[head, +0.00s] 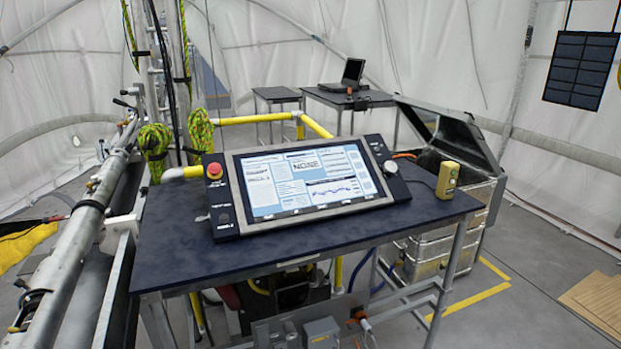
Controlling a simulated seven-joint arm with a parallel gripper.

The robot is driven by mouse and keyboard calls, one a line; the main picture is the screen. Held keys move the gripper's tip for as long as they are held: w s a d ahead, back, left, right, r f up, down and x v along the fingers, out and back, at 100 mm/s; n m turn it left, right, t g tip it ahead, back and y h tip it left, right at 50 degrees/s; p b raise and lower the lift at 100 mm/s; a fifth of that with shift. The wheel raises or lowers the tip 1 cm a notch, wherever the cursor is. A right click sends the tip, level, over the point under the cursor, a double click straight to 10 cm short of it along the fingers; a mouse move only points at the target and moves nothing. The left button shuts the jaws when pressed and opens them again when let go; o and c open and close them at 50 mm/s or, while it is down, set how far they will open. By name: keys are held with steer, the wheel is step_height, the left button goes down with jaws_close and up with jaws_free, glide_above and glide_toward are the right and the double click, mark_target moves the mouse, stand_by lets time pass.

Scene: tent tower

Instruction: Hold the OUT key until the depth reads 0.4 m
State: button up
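A control console (228,215) with a large lit screen (307,182) sits tilted on a dark table. The screen shows text panels and a line graph, too small to read, so I cannot make out a depth value. A red round button (214,170) is on the console's left side and a pale round knob (390,167) on its right side. A yellow hand-held box with buttons (447,180) stands upright on the table right of the console. I cannot make out which key is marked OUT. My gripper is not in view.
The dark table (185,255) has bare room in front of and left of the console. A metal case with its lid raised (470,170) stands behind right. Metal tubes (75,235) run along the left. A laptop (350,76) is on a back table.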

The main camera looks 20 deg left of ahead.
jaws_close()
stand_by(0.8)
